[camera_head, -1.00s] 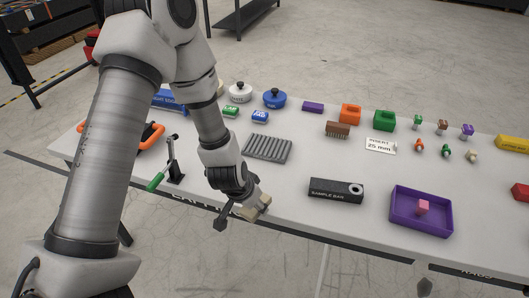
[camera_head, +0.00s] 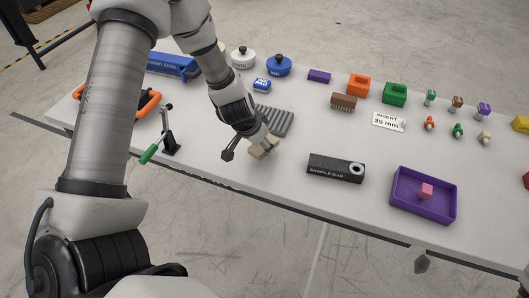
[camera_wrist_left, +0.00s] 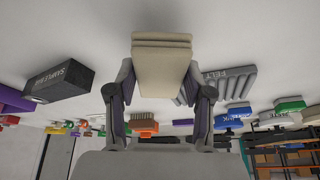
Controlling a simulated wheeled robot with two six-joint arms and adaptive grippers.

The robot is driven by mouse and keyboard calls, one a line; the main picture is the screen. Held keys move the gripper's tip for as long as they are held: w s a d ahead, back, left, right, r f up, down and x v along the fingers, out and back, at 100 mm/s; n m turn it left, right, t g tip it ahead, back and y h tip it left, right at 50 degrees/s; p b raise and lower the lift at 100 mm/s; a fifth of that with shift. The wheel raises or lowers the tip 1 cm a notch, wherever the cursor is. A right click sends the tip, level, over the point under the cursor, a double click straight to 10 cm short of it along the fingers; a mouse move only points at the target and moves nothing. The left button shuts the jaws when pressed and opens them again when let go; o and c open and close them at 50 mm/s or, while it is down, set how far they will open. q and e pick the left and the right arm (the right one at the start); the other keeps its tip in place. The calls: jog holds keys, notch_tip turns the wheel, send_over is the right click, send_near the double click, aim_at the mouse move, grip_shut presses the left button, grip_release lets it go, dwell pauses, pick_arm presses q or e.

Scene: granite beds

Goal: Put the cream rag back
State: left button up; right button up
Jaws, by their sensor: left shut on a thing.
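The cream rag (camera_head: 257,152) is a small folded block in my left gripper (camera_head: 268,143). In the left wrist view the rag (camera_wrist_left: 162,58) sits between the two fingers of the gripper (camera_wrist_left: 160,80), which are shut on its sides. In the head view the rag is at the near edge of the grey ribbed tray (camera_head: 276,120), partly overlapped by the gripper. The tray also shows in the wrist view, marked FELT (camera_wrist_left: 231,82). I cannot tell whether the rag touches the table.
A black sample bar (camera_head: 336,168) and a purple tray (camera_head: 423,195) with a pink cube (camera_head: 426,190) lie to the right. A green-handled clamp (camera_head: 168,140) stands left. Lidded pots (camera_head: 279,65) and coloured blocks line the back.

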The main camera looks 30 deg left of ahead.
pick_arm(q)
jog(key=b+x, duration=0.3)
jog(key=shift+f, duration=0.5)
jog(key=shift+w, duration=0.1)
jog(key=shift+a, duration=0.1)
jog(key=shift+f, duration=0.1)
jog(key=o, duration=1)
